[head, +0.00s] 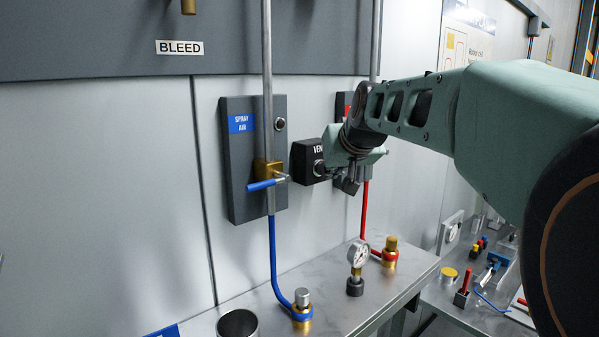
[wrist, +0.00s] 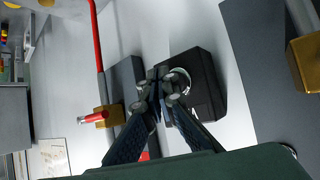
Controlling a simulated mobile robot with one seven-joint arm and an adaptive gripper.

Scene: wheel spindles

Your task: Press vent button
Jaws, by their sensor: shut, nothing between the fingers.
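The vent box (head: 308,163) is a black wall box with a partly covered white label reading "VEN". Its round vent button (head: 319,168) has a silver ring and faces out. In the wrist view the box (wrist: 208,88) and button (wrist: 181,78) lie just right of my fingertips. My gripper (wrist: 160,78) is shut and empty, its tips overlapping the button's left edge in that view. In the head view my gripper is close in front of the box, and its wrist hides the box's right side. I cannot tell whether the tips touch the button.
The grey spray air panel (head: 240,190) with a brass valve and blue handle (head: 262,185) stands left of the box. A red hose (head: 365,205) and another panel are behind my wrist. Below is a metal bench (head: 330,290) with a gauge (head: 358,254) and brass fittings.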

